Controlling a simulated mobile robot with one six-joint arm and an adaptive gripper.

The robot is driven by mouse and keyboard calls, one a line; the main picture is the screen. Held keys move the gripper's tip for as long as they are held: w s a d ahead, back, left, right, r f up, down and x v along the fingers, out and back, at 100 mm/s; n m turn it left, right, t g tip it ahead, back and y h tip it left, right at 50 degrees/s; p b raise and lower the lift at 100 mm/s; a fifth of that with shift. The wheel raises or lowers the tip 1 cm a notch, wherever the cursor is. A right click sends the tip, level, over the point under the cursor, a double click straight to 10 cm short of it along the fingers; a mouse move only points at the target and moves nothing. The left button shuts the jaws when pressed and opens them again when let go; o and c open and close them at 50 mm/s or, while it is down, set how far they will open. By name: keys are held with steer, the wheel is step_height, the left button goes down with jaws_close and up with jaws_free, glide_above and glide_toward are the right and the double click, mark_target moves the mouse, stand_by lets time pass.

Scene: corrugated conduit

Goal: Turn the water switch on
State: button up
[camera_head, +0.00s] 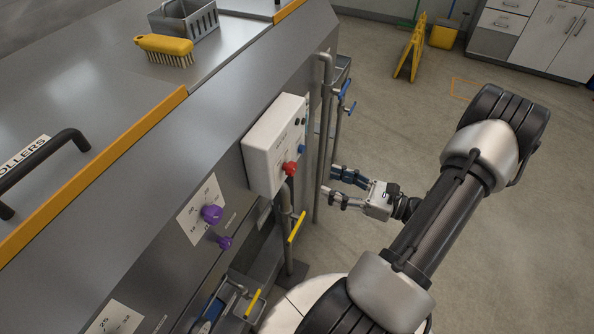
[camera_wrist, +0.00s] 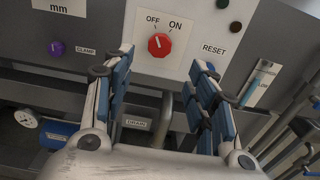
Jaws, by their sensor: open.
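A red rotary knob (camera_head: 289,168) sits low on the front of a white control box (camera_head: 270,150). In the wrist view the red knob (camera_wrist: 159,45) lies below the labels OFF and ON, with OFF at upper left and ON at upper right. Its exact setting is hard to tell. My gripper (camera_head: 328,182) is open and empty, to the right of the box. In the wrist view my gripper's two blue-padded fingers (camera_wrist: 163,62) stand on either side of the knob's line, with the knob ahead between the tips, apparently not touching.
Purple knobs (camera_head: 212,214) are on the steel panel left of the box. Vertical pipes with a yellow handle (camera_head: 297,226) and blue handles (camera_head: 345,88) stand near my gripper. A yellow brush (camera_head: 163,47) lies on the machine top. The floor to the right is open.

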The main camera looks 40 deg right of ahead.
mark_target(294, 170)
steer(key=x, duration=1.1)
steer(key=shift+b, duration=0.4)
steer(key=shift+c, duration=0.3)
steer(key=c, duration=1)
steer(key=shift+r, duration=0.1)
steer(key=m+p, duration=0.3)
steer(key=m, duration=0.2)
steer(key=shift+m+p, duration=0.3)
steer(key=shift+p, duration=0.05)
steer(key=m+p, duration=0.2)
steer(key=m, duration=0.4)
steer(key=shift+p, duration=0.3)
steer(key=shift+m, duration=0.3)
